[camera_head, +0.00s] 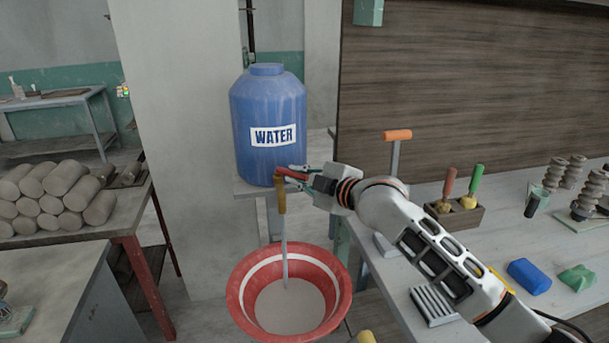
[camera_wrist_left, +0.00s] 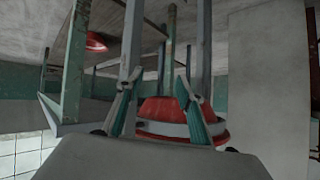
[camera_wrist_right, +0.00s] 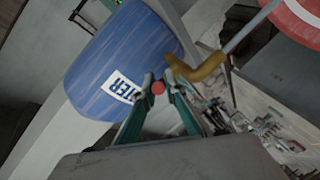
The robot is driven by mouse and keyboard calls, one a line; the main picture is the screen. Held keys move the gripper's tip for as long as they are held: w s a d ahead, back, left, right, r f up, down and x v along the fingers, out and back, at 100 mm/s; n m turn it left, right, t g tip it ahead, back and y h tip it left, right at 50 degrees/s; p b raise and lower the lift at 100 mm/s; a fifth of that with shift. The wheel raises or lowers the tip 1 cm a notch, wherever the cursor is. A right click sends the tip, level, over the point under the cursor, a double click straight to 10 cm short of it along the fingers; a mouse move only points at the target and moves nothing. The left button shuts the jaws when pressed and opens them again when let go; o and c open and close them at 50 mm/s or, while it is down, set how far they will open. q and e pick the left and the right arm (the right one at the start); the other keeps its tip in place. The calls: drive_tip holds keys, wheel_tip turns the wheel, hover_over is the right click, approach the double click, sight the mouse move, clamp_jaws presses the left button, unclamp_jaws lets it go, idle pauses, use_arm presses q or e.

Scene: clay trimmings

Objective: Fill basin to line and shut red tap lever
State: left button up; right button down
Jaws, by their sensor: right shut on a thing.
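The blue WATER barrel (camera_head: 268,105) stands on a shelf with a brass tap (camera_head: 281,200) on its front. My right gripper (camera_head: 297,174) is shut on the red tap lever (camera_head: 288,173); the right wrist view also shows the lever's red end (camera_wrist_right: 158,88) between the fingers. A stream of water (camera_head: 285,245) runs from the tap into the red basin (camera_head: 238,293). Pale water (camera_head: 288,308) covers the basin's bottom, with red wall showing between it and the white line (camera_head: 252,271). My left gripper (camera_wrist_left: 158,85) is open and empty, outside the head view.
A worktable at right holds an orange-handled tool (camera_head: 397,136), a wooden tool block (camera_head: 456,214), a blue block (camera_head: 528,276) and a green lump (camera_head: 577,279). Clay rolls (camera_head: 60,192) are stacked on a table at left. The basin shows beyond my left fingers (camera_wrist_left: 165,108).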

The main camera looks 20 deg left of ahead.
drive_tip(key=c, duration=2.1)
unclamp_jaws()
drive_tip(key=v, duration=1.2)
drive_tip(key=shift+r, duration=0.1)
